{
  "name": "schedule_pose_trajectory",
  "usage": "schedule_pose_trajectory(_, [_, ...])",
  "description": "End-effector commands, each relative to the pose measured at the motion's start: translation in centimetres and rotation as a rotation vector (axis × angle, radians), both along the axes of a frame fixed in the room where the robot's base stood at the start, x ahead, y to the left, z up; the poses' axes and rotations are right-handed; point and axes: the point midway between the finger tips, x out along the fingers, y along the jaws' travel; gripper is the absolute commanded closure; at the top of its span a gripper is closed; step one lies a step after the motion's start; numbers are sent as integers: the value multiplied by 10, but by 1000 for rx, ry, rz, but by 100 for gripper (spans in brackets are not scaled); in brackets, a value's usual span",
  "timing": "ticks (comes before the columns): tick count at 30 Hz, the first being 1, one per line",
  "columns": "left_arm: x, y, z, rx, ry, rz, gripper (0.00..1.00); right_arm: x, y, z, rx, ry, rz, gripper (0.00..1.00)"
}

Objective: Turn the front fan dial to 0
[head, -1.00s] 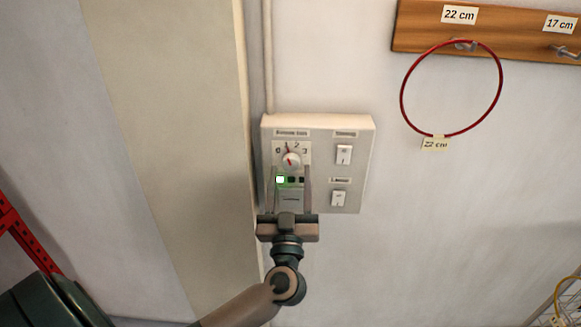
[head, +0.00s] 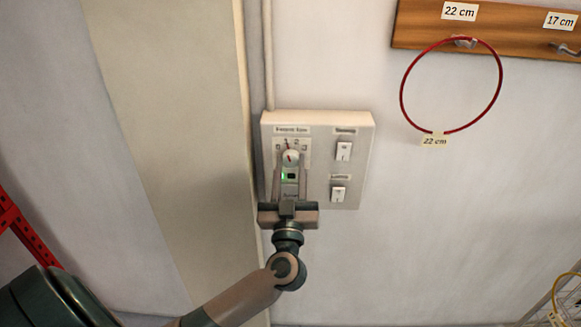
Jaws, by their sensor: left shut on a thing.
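The front fan dial (head: 290,156) is a round white knob with a red pointer mark on a white wall panel (head: 320,165). Its scale runs from 0 at the left to 3 at the right, and the red mark points up and slightly left, close to the 1. My left gripper (head: 290,163) comes from below with a finger on each side of the dial and is shut on it. Its fingers hide part of the scale's sides. A small green light (head: 284,176) shows below the dial, between the fingers. My right gripper is not in view.
Two white rocker switches, an upper one (head: 344,151) and a lower one (head: 338,194), sit right of the dial. A red hoop (head: 403,88) hangs from a wooden hook rail (head: 420,28). A beige post stands left of the panel. A red frame (head: 20,230) is at far left.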

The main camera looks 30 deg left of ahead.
Motion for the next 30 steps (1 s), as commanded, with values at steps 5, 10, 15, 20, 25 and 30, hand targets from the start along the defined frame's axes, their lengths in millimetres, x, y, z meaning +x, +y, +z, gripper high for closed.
schedule_pose_trajectory(5, [0, -1, 1, -36, -18, -1, 90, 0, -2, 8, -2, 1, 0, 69])
schedule_pose_trajectory(10, [0, -2, 2, -106, -59, 0, 90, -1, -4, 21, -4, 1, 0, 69])
schedule_pose_trajectory(15, [1, -3, 3, -210, -122, 0, 90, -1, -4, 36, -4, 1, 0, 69])
schedule_pose_trajectory(20, [2, -4, 3, -322, -190, 0, 90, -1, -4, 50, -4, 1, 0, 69])
schedule_pose_trajectory(25, [2, -4, 3, -435, -261, 1, 90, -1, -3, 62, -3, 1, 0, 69])
schedule_pose_trajectory(30, [2, -4, 2, -525, -318, 1, 90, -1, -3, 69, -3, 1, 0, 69])
